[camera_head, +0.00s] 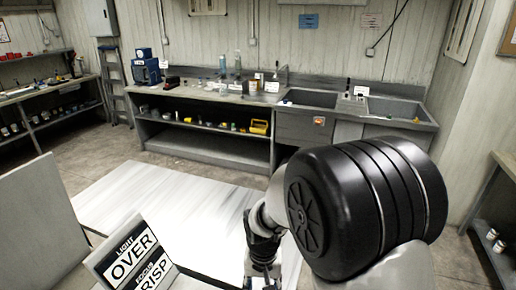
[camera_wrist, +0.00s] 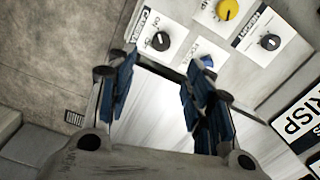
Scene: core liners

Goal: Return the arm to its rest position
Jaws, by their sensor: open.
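My gripper (camera_wrist: 160,95) shows in the wrist view with its two blue-padded fingers spread apart and nothing between them. In the head view my gripper (camera_head: 262,270) hangs at the lower middle, in front of a white surface, partly hidden by my own dark arm joint. Beyond the fingers in the wrist view is a grey panel (camera_wrist: 180,15) with a yellow knob (camera_wrist: 228,9), black knobs (camera_wrist: 160,41) and a blue knob (camera_wrist: 207,61). The gripper's fingertips appear close to this panel; I cannot tell the exact gap.
A sign reading OVER and RISP (camera_head: 135,255) stands at the lower left, beside a grey panel (camera_head: 40,225). A white surface (camera_head: 165,205) spreads across the middle. A bench with sinks (camera_head: 300,115) lines the back wall. Shelves stand at the right edge (camera_head: 490,240).

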